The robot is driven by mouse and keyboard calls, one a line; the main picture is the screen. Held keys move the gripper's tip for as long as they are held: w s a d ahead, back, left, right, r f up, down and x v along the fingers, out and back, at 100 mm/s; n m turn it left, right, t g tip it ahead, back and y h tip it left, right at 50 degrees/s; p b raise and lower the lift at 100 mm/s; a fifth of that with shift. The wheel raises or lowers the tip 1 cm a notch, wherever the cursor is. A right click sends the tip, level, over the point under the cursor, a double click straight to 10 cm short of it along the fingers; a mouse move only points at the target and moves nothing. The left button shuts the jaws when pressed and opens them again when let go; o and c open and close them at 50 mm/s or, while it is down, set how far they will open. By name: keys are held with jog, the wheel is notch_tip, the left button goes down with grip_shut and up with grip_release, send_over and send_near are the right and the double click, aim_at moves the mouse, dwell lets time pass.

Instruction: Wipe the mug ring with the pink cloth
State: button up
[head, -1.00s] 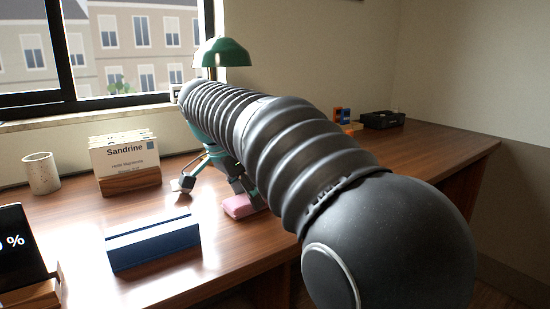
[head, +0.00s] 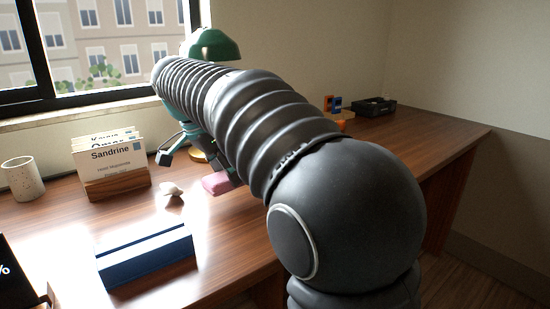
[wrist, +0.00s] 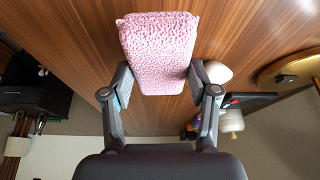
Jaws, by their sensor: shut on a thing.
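The pink cloth (head: 217,183) is a thick folded pad at or just above the brown desk. My gripper (wrist: 160,85) is shut on the cloth, one finger on each side, and the cloth (wrist: 160,45) extends beyond the fingertips in the wrist view. In the head view my arm hides part of the gripper. I cannot tell whether the cloth touches the desk. I cannot make out the mug ring in either view; glare, the cloth or my arm may hide it.
A small white object (head: 172,189) lies left of the cloth. A card holder (head: 118,185), speckled cup (head: 22,178) and blue box (head: 147,258) stand further left. A green lamp (head: 212,45) is behind. A black tray (head: 374,107) sits at the far right.

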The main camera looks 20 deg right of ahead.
jog(key=shift+d+r+p, duration=0.1)
jog(key=shift+r+p, duration=1.3)
jog(key=shift+r, duration=0.55)
